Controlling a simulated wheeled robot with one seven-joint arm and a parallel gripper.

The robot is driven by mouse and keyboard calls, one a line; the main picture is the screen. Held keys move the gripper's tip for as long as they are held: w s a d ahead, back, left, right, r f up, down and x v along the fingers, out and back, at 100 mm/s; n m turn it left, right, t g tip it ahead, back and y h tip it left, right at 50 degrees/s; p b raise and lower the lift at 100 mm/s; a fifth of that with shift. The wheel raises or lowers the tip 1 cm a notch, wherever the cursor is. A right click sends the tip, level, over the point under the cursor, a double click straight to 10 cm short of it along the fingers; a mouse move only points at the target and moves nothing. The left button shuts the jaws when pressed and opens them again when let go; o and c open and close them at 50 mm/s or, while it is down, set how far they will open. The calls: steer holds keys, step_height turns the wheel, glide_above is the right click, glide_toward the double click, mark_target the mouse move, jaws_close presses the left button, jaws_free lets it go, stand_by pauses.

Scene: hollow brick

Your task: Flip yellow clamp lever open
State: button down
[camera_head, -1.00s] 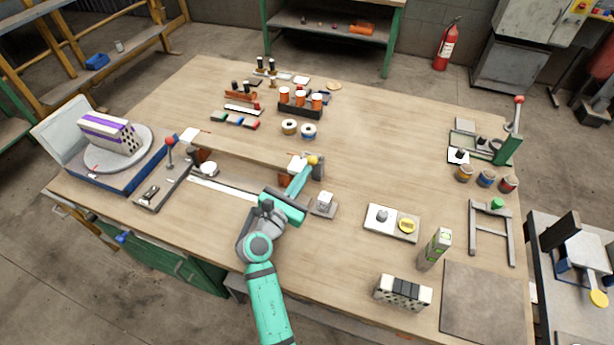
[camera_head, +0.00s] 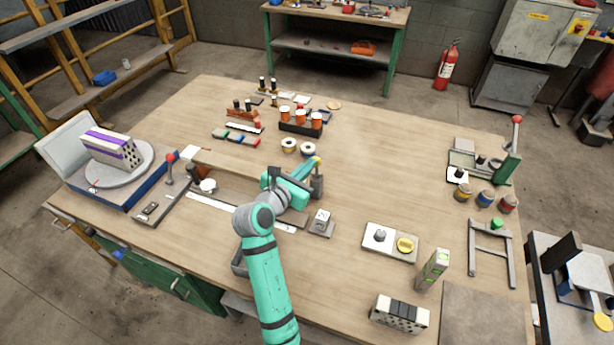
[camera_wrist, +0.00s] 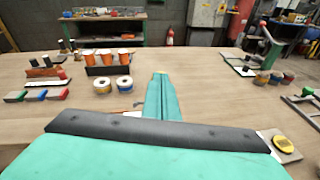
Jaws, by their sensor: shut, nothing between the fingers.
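The yellow clamp lever's knob (camera_head: 317,160) shows as a small patch at the top of a grey clamp post (camera_head: 317,186), near the table's middle. My teal gripper (camera_head: 311,165) is shut and empty, its tip at or very near the knob in the head view. I cannot tell whether they touch. The gripper hides most of the lever and part of the clamp. In the wrist view my gripper's fingers (camera_wrist: 160,82) are together and point away over the table; the clamp is hidden behind them there.
A similar lever with a red knob (camera_head: 170,158) stands at the left. Two spools (camera_head: 298,147) and a rack of orange cylinders (camera_head: 301,120) lie beyond the clamp. A small grey block on a plate (camera_head: 321,222) sits just in front. Bare tabletop (camera_head: 390,170) lies to the right.

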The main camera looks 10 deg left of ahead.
steer(key=shift+w+d+r, duration=0.1)
steer(key=shift+w+r, duration=0.25)
steer(key=shift+w, duration=0.4)
steer(key=shift+w+d+r, duration=0.1)
steer(key=shift+w+r, duration=0.25)
steer(key=shift+w, duration=0.4)
